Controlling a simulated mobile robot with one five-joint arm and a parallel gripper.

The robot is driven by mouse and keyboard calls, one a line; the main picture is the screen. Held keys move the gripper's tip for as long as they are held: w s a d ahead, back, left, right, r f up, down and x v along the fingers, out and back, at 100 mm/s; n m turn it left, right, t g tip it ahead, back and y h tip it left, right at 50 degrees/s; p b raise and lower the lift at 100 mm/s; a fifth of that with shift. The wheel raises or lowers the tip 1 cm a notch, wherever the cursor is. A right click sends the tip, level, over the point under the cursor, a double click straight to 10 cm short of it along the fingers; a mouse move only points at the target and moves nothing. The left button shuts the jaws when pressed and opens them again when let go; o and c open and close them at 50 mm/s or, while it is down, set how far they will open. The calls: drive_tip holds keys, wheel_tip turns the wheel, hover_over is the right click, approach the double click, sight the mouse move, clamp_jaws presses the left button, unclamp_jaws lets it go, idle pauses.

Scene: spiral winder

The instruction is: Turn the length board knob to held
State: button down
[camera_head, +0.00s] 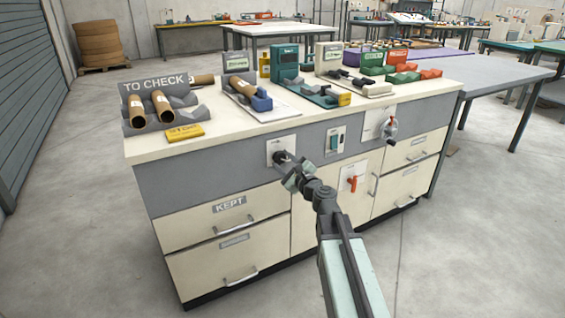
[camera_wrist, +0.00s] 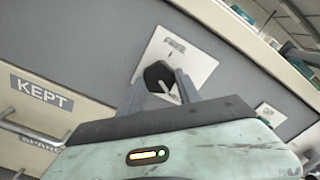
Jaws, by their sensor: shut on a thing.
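The length board knob (camera_wrist: 157,75) is a dark round knob on a white plate (camera_wrist: 192,54) on the grey front band of the cabinet. In the wrist view my gripper (camera_wrist: 167,84) is shut on the knob, one finger on each side. The plate carries a small label above the knob that looks like "FREE", with a short mark under it; other lettering is hidden or too small. In the head view the knob (camera_head: 279,157) shows at the end of my gripper (camera_head: 284,162), partly covered by it.
Right of the knob are a switch plate (camera_head: 335,140), a red-handled valve (camera_head: 352,183) and a crank (camera_head: 389,127). Below are drawers, one labelled KEPT (camera_head: 229,204). The cabinet top (camera_head: 226,143) carries racks, tubes and boxes. The floor in front is clear.

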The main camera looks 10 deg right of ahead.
drive_tip(key=shift+d, duration=0.1)
idle(0.3)
drive_tip(key=c, duration=0.8)
unclamp_jaws()
drive_tip(key=shift+c, duration=0.2)
